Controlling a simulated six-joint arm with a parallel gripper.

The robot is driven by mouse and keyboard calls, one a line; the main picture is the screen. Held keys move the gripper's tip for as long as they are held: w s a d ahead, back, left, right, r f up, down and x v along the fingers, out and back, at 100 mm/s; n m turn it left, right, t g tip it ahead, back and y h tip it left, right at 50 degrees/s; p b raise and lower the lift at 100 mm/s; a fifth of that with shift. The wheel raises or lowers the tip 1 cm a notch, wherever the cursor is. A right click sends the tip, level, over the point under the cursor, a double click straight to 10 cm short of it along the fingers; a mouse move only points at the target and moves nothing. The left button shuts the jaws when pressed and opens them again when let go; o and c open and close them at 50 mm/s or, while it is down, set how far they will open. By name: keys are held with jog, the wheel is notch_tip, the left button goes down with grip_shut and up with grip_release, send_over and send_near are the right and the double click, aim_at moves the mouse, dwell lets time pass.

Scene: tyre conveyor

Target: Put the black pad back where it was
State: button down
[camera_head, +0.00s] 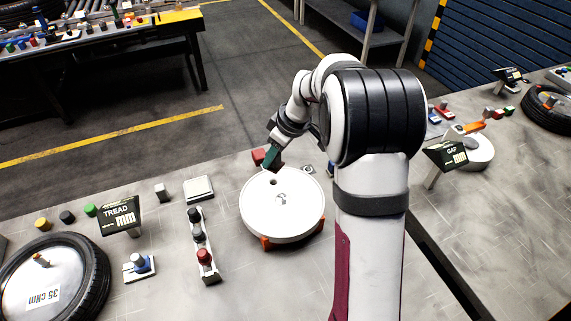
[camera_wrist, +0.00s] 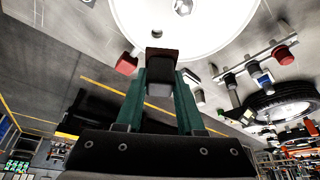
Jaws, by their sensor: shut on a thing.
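My gripper (camera_head: 272,154) reaches down at the far edge of the round white disc (camera_head: 285,215). Its green fingers also show in the wrist view (camera_wrist: 160,88). They are shut on a small dark block, the black pad (camera_wrist: 162,60), which sits between the fingertips. In the wrist view the pad overlaps the rim of the white disc (camera_wrist: 205,38). I cannot tell whether the pad touches the disc or the table.
A red block (camera_wrist: 127,63) is close beside the pad. Orange supports (camera_head: 265,243) stand at the disc's edge. A strip with knobs (camera_head: 203,245), a white square plate (camera_head: 199,188), a TREAD sign (camera_head: 119,216) and a tyre (camera_head: 95,275) lie left. A GAP sign (camera_head: 446,156) stands right.

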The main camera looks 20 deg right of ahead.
jog(key=w+d+f+m+h, duration=0.1)
jog(key=w+d+m, duration=0.1)
jog(key=d, duration=0.5)
jog(key=w+d+f+m+t+h, duration=0.1)
jog(key=d+f+m, duration=0.15)
jog(key=d, duration=0.45)
jog(key=w+d+m+h, duration=0.1)
jog(key=w+d+m, duration=0.1)
jog(key=d, duration=0.5)
jog(key=shift+m, duration=0.25)
jog(key=w+a+f, duration=0.2)
jog(key=w, duration=0.1)
jog(key=w+a+f, duration=0.2)
jog(key=w+f, duration=0.1)
jog(key=w+a+f, duration=0.2)
jog(key=shift+w+a+f, duration=0.15)
jog(key=shift+w+a, duration=0.2)
jog(key=shift+w, duration=0.05)
jog(key=shift+w+a+f, duration=0.1)
jog(key=shift+w+f, duration=0.05)
jog(key=shift+f, duration=1.9)
jog(key=shift+f, duration=0.1)
jog(key=c, duration=0.5)
grip_release()
